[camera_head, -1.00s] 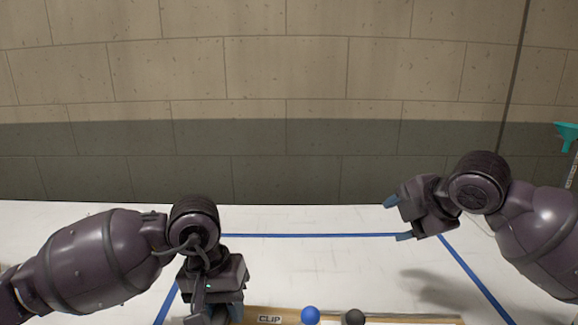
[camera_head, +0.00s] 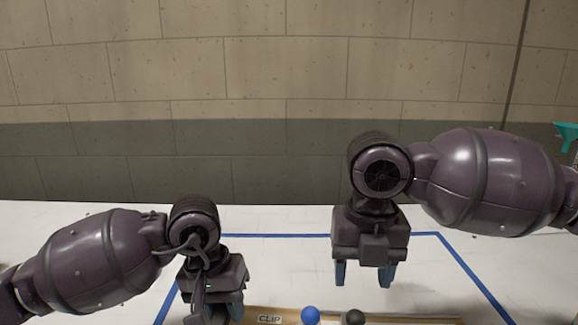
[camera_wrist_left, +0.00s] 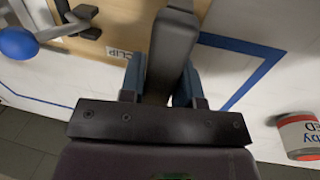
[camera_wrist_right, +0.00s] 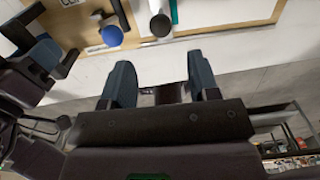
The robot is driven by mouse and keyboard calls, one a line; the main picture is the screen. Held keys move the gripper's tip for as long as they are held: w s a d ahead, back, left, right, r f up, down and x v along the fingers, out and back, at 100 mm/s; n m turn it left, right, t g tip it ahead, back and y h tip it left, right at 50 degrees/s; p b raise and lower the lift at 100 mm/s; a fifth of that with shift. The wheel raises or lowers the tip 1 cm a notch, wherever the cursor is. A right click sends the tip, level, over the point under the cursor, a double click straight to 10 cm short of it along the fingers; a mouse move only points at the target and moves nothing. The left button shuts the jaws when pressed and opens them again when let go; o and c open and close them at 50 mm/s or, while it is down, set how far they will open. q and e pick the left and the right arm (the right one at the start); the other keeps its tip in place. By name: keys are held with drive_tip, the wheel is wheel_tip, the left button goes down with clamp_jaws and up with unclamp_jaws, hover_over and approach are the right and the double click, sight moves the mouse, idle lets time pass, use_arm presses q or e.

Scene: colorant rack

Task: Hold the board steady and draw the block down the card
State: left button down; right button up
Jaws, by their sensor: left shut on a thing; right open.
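A tan board (camera_head: 420,321) with a "CLIP" label (camera_head: 270,319) shows at the bottom of the head view. My left gripper (camera_head: 213,312) is at its left end, shut on a dark grey bar (camera_wrist_left: 174,45) beside the label. A blue ball knob (camera_head: 310,315) and a black ball knob (camera_head: 354,317) stand over the board; in the right wrist view the black knob (camera_wrist_right: 160,25) is near a teal strip (camera_wrist_right: 174,10). My right gripper (camera_head: 365,273) is open, empty and pointing down behind the board. I cannot clearly identify the block or card.
Blue tape (camera_head: 275,236) outlines an area on the white table (camera_head: 300,275), mostly clear behind the board. A red and white can (camera_wrist_left: 300,135) shows in the left wrist view. A teal funnel (camera_head: 567,130) is at the far right. A shelf with small items (camera_wrist_right: 285,135) is beyond the table.

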sight(359, 312)
drive_tip(key=shift+f, duration=5.15)
drive_tip(key=c, duration=0.9)
drive_tip(key=shift+c, duration=0.2)
drive_tip(key=shift+d, duration=0.2)
